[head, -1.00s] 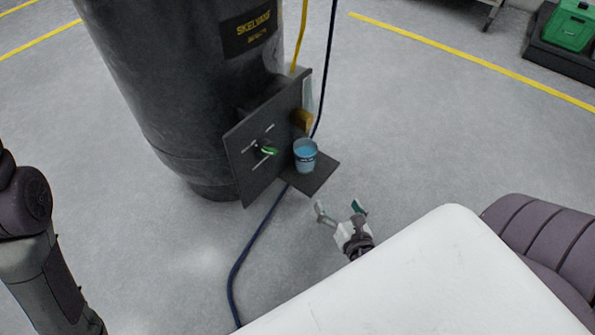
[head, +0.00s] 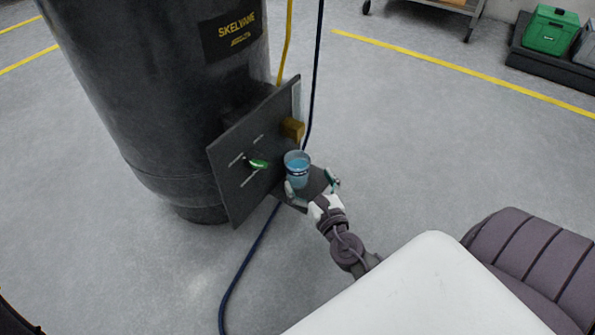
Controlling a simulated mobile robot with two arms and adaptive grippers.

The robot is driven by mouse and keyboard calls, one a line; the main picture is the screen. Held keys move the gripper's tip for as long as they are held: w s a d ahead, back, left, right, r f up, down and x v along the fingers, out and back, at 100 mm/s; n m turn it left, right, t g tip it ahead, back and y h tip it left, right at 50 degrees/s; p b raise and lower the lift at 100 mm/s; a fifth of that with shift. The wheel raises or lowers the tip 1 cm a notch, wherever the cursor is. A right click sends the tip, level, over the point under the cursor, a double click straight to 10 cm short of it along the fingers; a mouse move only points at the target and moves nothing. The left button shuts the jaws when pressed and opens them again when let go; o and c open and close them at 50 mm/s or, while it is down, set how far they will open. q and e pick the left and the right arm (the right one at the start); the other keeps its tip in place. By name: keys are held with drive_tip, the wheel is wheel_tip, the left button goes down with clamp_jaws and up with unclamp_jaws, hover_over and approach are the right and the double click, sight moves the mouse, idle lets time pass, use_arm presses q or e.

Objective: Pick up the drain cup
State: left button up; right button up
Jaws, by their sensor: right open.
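The drain cup (head: 297,167) is a small blue cup standing upright on a dark shelf (head: 318,183) that juts from a dark panel on the black tank. My right gripper (head: 312,184) is open, with its fingers over the shelf at the near side of the cup. One fingertip overlaps the cup's lower left in the picture, and the other is to the right of it. I cannot tell whether a finger touches the cup. My left gripper is not in view.
The black tank (head: 160,100) stands at the left. Its panel (head: 232,190) carries a green handle (head: 258,164) and a brass-coloured block (head: 292,130). A blue hose (head: 245,268) runs down and across the floor.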

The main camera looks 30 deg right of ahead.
sight(303, 174)
drive_tip(key=w, duration=0.4)
drive_tip(key=shift+w+d+f, duration=0.2)
drive_tip(key=shift+w+d, duration=0.1)
drive_tip(key=shift+w, duration=0.1)
drive_tip(key=c, duration=1.3)
